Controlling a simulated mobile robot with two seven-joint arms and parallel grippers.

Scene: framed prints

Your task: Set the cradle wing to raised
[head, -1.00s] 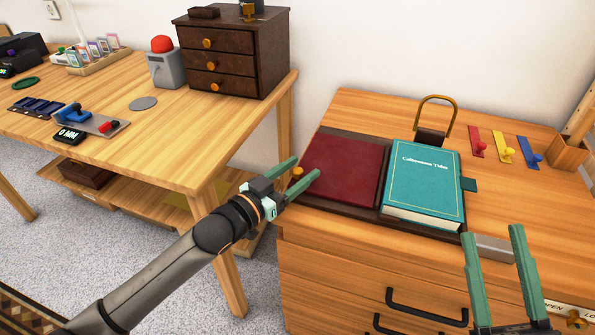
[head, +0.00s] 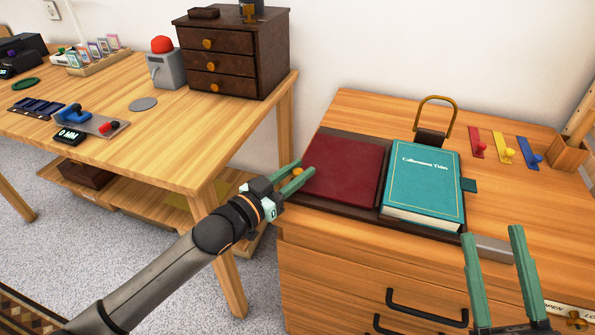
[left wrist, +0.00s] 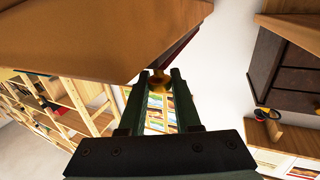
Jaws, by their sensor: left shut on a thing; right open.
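The book cradle (head: 316,200) lies on the wooden cabinet top. Its wing, a dark red panel (head: 345,170), lies about flat on the left side. A teal book (head: 422,185) rests on the right side. A brass knob (head: 297,173) sits at the wing's left edge; it also shows in the left wrist view (left wrist: 158,79). My left gripper (head: 304,170) is shut on this knob, its fingertips on either side of it in the left wrist view (left wrist: 157,76). My right gripper (head: 494,236) is open and empty in front of the cabinet's front edge.
A brass loop (head: 436,100) stands behind the book. Red (head: 477,143), yellow (head: 503,149) and blue (head: 529,152) tabs lie at the back right. A grey block (head: 490,250) is near the front edge. A workbench (head: 160,150) with a dark drawer chest stands left.

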